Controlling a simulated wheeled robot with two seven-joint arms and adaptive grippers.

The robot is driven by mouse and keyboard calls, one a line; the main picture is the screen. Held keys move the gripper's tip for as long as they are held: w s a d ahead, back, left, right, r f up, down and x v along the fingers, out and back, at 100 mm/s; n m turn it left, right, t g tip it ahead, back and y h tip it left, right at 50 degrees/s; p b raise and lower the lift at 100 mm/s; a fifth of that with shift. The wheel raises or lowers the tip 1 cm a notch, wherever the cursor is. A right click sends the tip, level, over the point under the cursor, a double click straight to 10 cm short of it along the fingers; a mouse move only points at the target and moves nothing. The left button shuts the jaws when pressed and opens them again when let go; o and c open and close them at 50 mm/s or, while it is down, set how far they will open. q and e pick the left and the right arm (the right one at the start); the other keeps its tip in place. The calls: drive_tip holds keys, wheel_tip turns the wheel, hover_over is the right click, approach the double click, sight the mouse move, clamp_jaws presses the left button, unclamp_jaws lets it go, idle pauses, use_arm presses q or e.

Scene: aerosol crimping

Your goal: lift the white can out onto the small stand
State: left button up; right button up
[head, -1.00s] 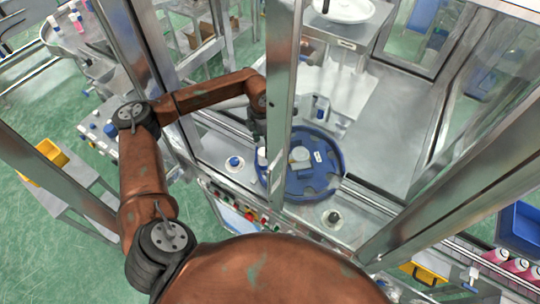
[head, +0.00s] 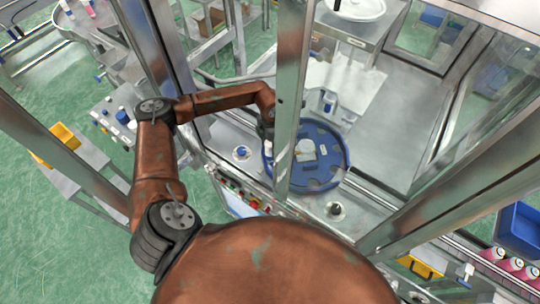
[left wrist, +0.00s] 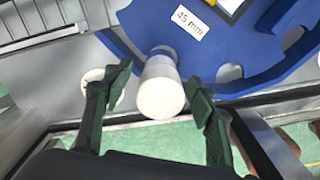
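The white can (left wrist: 162,88) stands upright at the rim of the blue turntable (left wrist: 235,50), in a rim notch as far as I can tell. In the head view the can (head: 268,148) is a small white shape at the turntable's left edge, partly hidden. My left gripper (left wrist: 160,82) is open, with one finger on each side of the can and narrow gaps visible. It also shows small and dark in the head view (head: 267,133). A round white base with a blue top (head: 241,152), possibly the small stand, sits left of the turntable. My right gripper is out of view.
A steel post (head: 291,110) stands close to my left gripper and cuts across the turntable. A dark knob on a round base (head: 336,209) is at the front right. A control panel with coloured buttons (head: 240,196) lies in front. The grey deck behind the turntable is fairly clear.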

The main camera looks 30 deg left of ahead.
use_arm(q)
clamp_jaws()
idle(0.4)
drive_tip(key=shift+r, duration=0.15)
